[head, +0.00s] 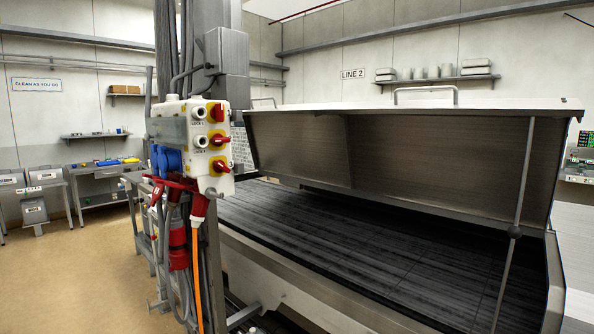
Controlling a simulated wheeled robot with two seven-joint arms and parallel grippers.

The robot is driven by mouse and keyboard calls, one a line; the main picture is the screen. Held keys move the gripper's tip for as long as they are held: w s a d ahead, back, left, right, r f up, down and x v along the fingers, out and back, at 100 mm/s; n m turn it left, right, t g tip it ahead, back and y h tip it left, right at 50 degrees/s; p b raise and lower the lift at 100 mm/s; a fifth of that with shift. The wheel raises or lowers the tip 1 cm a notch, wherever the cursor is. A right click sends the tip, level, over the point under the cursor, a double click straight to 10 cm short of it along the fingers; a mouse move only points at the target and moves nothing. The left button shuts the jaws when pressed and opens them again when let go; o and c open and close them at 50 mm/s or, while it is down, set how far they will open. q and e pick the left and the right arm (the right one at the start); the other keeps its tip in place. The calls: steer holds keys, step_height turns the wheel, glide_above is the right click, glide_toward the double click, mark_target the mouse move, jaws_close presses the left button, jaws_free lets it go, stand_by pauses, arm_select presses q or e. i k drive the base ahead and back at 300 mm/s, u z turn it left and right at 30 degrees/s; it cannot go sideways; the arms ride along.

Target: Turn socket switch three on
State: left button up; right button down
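A white socket box (200,146) is mounted on a grey post left of centre. Its right-hand face carries three red rotary switches in a column: the top one (216,113), the middle one (219,140) and the bottom one (221,166). The numbers of the switches are too small to read, so I cannot tell which is switch three. The exact angle of each knob is also hard to make out. Round white-rimmed fittings sit left of the upper two switches. Blue sockets (170,160) are on the left side of the box. Neither of my grippers is in view.
Red plugs (199,208) and an orange cable (197,265) hang below the box. A large machine with a raised steel hood (400,155) and dark slatted bed (340,240) fills the right. Open floor (80,280) lies at the left.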

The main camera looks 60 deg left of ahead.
mark_target(219, 166)
steer(key=z, duration=0.25)
steer(key=k, duration=0.9)
steer(key=u, duration=0.7)
